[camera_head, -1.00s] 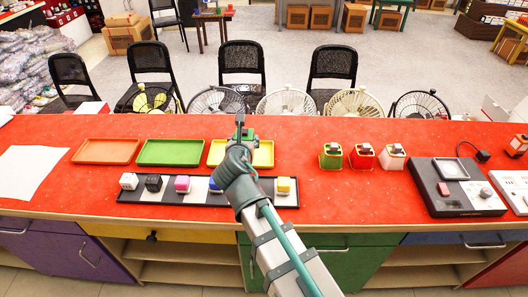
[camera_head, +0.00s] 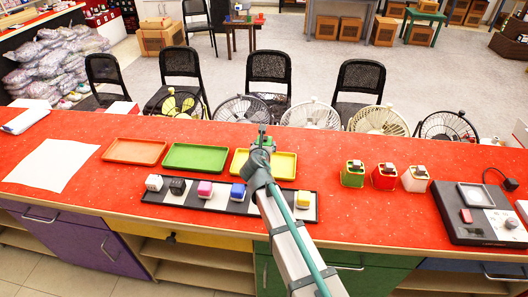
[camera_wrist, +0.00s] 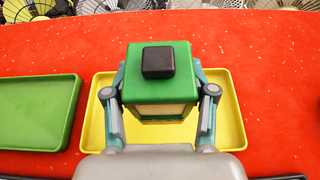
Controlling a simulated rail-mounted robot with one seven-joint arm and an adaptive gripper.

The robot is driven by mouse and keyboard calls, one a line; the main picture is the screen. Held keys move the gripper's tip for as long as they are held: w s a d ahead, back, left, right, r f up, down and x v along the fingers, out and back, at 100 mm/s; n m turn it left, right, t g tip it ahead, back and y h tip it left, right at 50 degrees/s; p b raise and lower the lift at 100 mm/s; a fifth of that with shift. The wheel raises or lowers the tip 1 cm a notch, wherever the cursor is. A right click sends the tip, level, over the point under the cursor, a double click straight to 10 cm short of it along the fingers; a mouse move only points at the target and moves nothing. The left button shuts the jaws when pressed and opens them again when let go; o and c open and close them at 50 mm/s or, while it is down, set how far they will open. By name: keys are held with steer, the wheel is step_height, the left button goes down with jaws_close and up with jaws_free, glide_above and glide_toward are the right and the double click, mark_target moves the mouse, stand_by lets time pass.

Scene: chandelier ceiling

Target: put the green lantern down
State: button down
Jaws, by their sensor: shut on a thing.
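A green lantern (camera_wrist: 160,90) with a black knob on top and pale sides is between the fingers of my gripper (camera_wrist: 160,78). In the wrist view it is upright over the yellow tray (camera_wrist: 233,135); I cannot tell if its base touches the tray. In the head view my gripper (camera_head: 263,143) partly hides the held lantern and the yellow tray (camera_head: 288,165).
A green tray (camera_head: 195,158) and an orange tray (camera_head: 133,151) lie to the left. A black rack (camera_head: 310,216) with several coloured blocks is in front. Another green lantern (camera_head: 352,174), a red one (camera_head: 384,176) and a white one (camera_head: 415,179) stand right.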

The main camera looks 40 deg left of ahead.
steer(key=shift+w+a+f, duration=0.2)
steer(key=shift+f, duration=0.05)
steer(key=shift+w+f+p, duration=0.1)
steer(key=shift+f+p, duration=0.3)
steer(key=shift+f, duration=1.3)
steer(key=shift+c, duration=1.8)
jaws_free()
steer(key=shift+f, duration=0.15)
steer(key=shift+r, duration=0.2)
steer(key=b+v, duration=0.2)
steer(key=v, duration=1)
